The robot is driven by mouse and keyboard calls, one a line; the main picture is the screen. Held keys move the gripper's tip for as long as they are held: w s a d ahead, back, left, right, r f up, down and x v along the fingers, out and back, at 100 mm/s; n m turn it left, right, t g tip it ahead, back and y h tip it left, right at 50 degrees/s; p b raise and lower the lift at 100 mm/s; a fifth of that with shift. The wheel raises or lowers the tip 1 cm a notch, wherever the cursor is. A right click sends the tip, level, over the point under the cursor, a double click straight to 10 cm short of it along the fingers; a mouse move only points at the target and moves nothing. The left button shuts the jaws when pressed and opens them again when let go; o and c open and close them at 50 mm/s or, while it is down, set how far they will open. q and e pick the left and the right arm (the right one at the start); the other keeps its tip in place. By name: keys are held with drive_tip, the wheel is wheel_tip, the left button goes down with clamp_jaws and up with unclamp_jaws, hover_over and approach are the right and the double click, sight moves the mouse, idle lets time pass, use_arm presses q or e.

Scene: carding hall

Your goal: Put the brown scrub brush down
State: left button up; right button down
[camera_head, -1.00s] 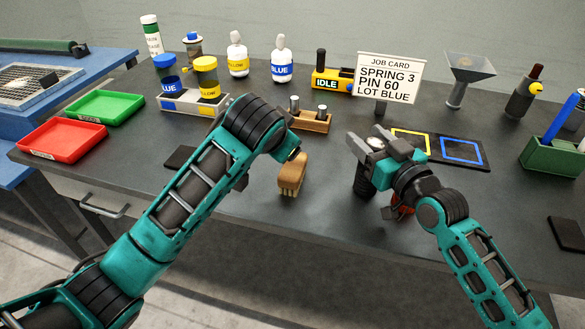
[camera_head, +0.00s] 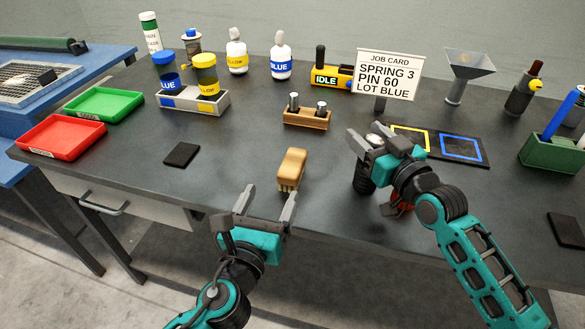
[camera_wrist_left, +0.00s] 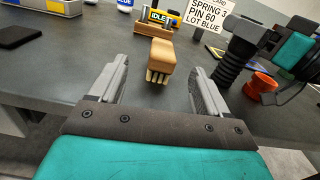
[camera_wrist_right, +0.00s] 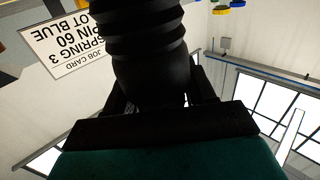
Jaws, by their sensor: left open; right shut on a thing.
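The brown scrub brush (camera_head: 292,168) rests on the dark bench top near its front edge, pale bristles at its lower end. It also shows in the left wrist view (camera_wrist_left: 161,58), beyond and between the open fingers, with nothing gripping it. My left gripper (camera_head: 266,207) is open and empty, just in front of the brush at the bench's front edge. My right gripper (camera_head: 368,155) is shut on a black ribbed cylinder (camera_head: 363,181), right of the brush. This cylinder fills the middle of the right wrist view (camera_wrist_right: 145,45).
A wooden block with metal pins (camera_head: 306,118) stands behind the brush. A black pad (camera_head: 181,155) lies to its left. A mat with yellow and blue squares (camera_head: 476,163) and the job card (camera_head: 388,76) are at right. Bench between pad and brush is clear.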

sight(291, 164)
use_arm(q)
drive_tip(key=shift+m, duration=0.5)
drive_tip(key=x, duration=0.4)
drive_tip(key=f+x, duration=0.1)
drive_tip(key=x, duration=0.1)
drive_tip(key=shift+d+x, duration=0.2)
drive_tip(key=shift+x, duration=1.2)
drive_tip(key=shift+d+x, duration=0.25)
drive_tip(key=shift+x, duration=1.15)
drive_tip(key=shift+s, duration=0.1)
drive_tip(key=c, duration=1.2)
